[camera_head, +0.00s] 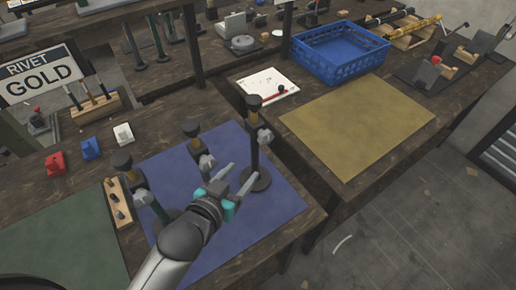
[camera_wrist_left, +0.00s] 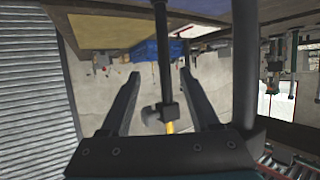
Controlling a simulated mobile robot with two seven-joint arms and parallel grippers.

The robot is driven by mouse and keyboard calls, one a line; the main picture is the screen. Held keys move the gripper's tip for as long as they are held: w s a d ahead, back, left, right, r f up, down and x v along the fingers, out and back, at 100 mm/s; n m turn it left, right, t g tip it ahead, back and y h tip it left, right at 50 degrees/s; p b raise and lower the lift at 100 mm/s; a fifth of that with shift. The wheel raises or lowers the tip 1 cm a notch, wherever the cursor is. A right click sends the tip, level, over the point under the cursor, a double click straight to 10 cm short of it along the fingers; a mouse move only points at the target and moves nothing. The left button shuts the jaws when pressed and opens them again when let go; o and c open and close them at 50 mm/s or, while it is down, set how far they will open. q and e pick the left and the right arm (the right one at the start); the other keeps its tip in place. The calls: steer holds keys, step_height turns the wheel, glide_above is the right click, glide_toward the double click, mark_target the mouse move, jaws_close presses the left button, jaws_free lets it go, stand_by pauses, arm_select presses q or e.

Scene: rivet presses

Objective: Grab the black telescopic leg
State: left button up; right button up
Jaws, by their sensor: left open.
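A black telescopic leg (camera_head: 255,145) stands upright on its round base on the blue mat (camera_head: 285,205), with a grey clamp knob partway up. My left gripper (camera_head: 243,178) is open, low beside this leg. In the left wrist view, a black post (camera_wrist_left: 162,45) with a dark clamp shows between the open fingers of my left gripper (camera_wrist_left: 160,74); I cannot tell how deep it sits between them. Two similar posts (camera_head: 194,143) (camera_head: 129,175) stand to the left, their lower parts partly hidden. My right gripper is not in view.
A blue crate (camera_head: 340,52) and a yellow mat (camera_head: 360,125) lie on the table at right. A wooden block with dark pieces (camera_head: 118,203) is left of the blue mat. Red, blue and white small blocks (camera_head: 90,149) stand farther left. Another dark post (camera_wrist_left: 245,65) shows at right in the wrist view.

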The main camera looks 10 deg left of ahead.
mark_target(256, 157)
arm_select(q)
steer(key=b+x, duration=0.1)
steer(key=x, duration=0.6)
steer(key=shift+w+d+f, duration=0.15)
steer(key=shift+w, duration=0.1)
steer(key=shift+w+d+f, duration=0.1)
steer(key=shift+w+f, duration=0.1)
steer(key=shift+w, duration=0.3)
steer(key=b+x, duration=0.1)
steer(key=x, duration=0.1)
steer(key=a+x, duration=0.1)
steer(key=x, duration=0.1)
steer(key=shift+w+d+f+b, duration=0.1)
steer(key=shift+w+f+b, duration=0.1)
steer(key=shift+f+b, duration=0.15)
steer(key=shift+w+d+f, duration=0.1)
steer(key=shift+w+d, duration=0.05)
steer(key=shift+w, duration=0.3)
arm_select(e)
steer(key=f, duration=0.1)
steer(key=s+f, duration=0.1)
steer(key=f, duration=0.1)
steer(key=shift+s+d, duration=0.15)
arm_select(q)
steer(key=shift+c, duration=0.2)
jaws_close()
